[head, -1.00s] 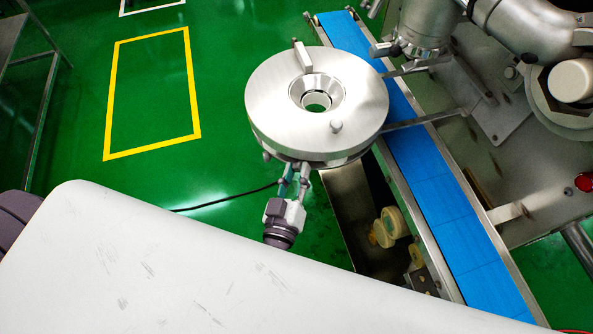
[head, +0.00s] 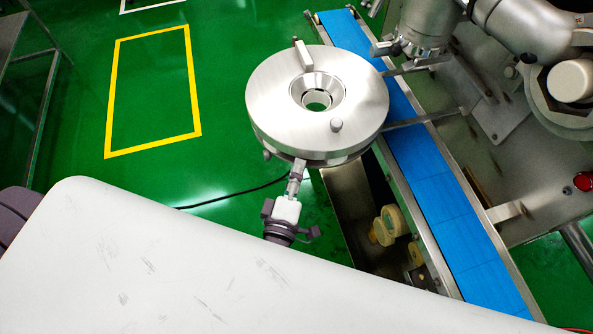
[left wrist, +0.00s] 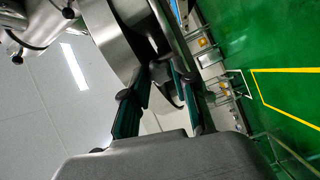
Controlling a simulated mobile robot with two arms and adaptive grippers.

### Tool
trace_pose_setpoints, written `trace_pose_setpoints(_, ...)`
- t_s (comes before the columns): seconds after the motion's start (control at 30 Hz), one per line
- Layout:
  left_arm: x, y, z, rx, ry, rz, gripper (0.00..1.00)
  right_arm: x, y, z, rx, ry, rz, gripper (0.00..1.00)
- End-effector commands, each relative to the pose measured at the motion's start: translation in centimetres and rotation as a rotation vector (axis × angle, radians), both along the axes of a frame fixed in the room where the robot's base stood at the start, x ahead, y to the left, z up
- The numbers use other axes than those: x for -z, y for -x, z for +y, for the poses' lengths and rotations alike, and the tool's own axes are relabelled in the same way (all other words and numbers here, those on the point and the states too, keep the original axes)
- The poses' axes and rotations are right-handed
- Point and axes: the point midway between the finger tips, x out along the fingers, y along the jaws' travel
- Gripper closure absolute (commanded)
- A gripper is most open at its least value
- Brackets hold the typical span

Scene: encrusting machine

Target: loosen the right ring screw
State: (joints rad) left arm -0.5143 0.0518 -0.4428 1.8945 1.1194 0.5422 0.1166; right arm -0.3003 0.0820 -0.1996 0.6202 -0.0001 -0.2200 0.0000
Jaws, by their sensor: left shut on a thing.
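The round steel ring head (head: 270,115) with a central funnel hole shows in the middle of the head view. My left gripper (head: 299,168) reaches up to the ring's near lower edge from below. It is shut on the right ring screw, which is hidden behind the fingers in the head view. In the left wrist view my left gripper's two dark green finger pads (left wrist: 162,78) stand at either side of the screw, under the ring's steel rim (left wrist: 108,45). Another small side screw (head: 267,155) sticks out at the ring's left lower edge. My right gripper is not in view.
A blue conveyor belt (head: 440,190) runs beside the ring on the right. The steel machine body (head: 530,170) stands beyond it, with a red button (head: 584,181). Green floor lies open at left.

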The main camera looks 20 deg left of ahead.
Motion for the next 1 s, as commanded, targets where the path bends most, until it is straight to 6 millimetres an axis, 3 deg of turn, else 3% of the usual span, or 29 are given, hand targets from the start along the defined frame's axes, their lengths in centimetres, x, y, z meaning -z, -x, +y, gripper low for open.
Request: trace_pose_setpoints(1.0,0.6,0.0,0.0,-0.002,0.965,-0.074,1.0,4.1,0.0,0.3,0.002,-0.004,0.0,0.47)
